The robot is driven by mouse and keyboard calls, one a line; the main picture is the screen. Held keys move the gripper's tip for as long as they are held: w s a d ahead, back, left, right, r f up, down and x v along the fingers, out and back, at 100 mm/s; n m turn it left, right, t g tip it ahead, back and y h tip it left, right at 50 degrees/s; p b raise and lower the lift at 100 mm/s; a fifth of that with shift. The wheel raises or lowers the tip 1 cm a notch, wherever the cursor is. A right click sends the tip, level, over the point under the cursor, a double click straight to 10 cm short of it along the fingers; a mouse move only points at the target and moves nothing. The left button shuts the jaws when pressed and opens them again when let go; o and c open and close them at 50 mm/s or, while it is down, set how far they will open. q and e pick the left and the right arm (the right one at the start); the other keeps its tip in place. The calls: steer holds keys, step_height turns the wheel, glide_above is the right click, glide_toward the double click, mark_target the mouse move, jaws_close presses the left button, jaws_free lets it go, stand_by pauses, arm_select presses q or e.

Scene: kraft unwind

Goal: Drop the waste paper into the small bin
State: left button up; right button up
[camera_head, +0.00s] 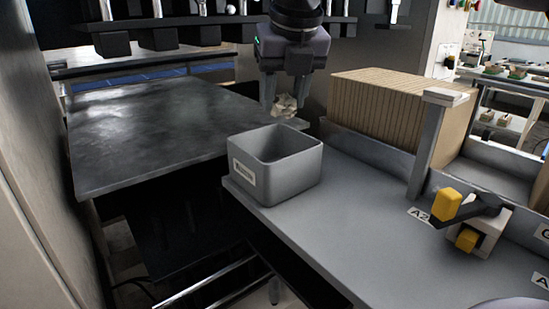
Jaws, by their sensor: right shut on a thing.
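My right gripper (287,100) comes down from the top middle in the head view. It is shut on a crumpled pale piece of waste paper (285,106) between its fingertips. The small bin (292,182) is a grey open box with a white label on its left face. The paper is held above and behind the bin's far rim in the picture. The bin's inside shows in part and its visible part looks empty. My left gripper is not in view.
A stack of brown cardboard (385,107) stands behind a grey rail, right of the bin. A yellow-handled clamp (466,220) sits on the grey worktop (365,230). A dark metal table (150,130) lies to the left, with its top clear. Dark machinery hangs along the top.

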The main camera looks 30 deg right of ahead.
steer(key=shift+f, duration=3)
steer(key=o, duration=1.1)
steer(key=shift+r+b, duration=0.1)
steer(key=shift+b, duration=0.2)
steer(key=shift+b+v, duration=0.5)
steer(key=shift+v, duration=3)
steer(key=shift+s, duration=0.1)
